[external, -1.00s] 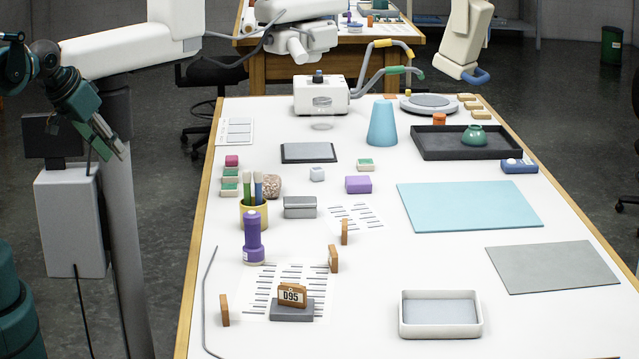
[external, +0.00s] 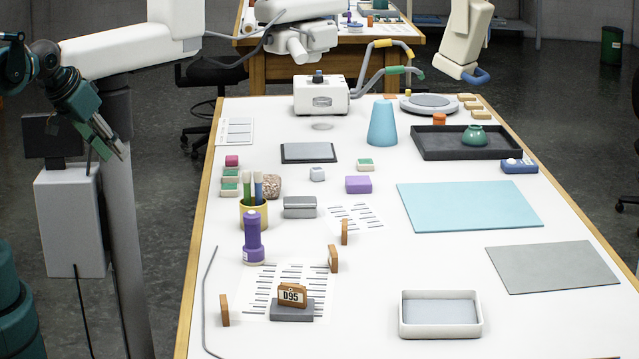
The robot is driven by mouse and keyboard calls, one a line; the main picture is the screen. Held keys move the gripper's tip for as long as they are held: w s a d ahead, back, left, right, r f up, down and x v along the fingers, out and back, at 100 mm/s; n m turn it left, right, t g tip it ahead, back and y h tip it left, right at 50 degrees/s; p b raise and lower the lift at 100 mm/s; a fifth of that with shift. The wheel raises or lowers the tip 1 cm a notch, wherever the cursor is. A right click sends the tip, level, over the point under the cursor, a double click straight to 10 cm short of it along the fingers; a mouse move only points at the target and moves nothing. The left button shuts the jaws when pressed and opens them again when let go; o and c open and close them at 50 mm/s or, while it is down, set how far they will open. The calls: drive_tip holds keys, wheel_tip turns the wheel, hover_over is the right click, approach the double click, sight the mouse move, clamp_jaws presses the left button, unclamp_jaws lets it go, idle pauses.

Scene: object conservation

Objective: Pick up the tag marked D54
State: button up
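No tag reading D54 can be made out. A wooden tag reading D95 (external: 292,295) stands in a grey holder (external: 292,311) on a lined sheet at the near left of the table. Three other small wooden tags stand nearly edge-on, their markings hidden: a left one (external: 224,310), a middle one (external: 334,258) and a far one (external: 345,232). My gripper (external: 116,152) hangs at the left, clear of the table edge and away from all tags. It appears to hold nothing; its finger opening is too small to judge.
A purple torch (external: 253,240) and a yellow pen cup (external: 254,217) stand behind the lined sheet (external: 258,276). A thin grey rod (external: 206,295) lies along the left edge. A white tray (external: 440,332) is at the near right. The table between tags and tray is clear.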

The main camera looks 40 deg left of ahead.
drive_tip(key=shift+w, duration=0.1)
drive_tip(key=w+d+r+n+g, duration=0.1)
drive_tip(key=w+d+r, duration=0.1)
drive_tip(key=w, duration=0.4)
drive_tip(key=w+d+r+n+g, duration=0.1)
drive_tip(key=w+d+r, duration=0.15)
drive_tip(key=w, duration=0.35)
drive_tip(key=n+g, duration=0.5)
drive_tip(key=n, duration=0.1)
hover_over(344, 222)
wheel_tip(344, 222, down, 22)
drive_tip(key=shift+f+p, duration=0.2)
drive_tip(key=shift+p, duration=0.25)
drive_tip(key=shift+f, duration=0.1)
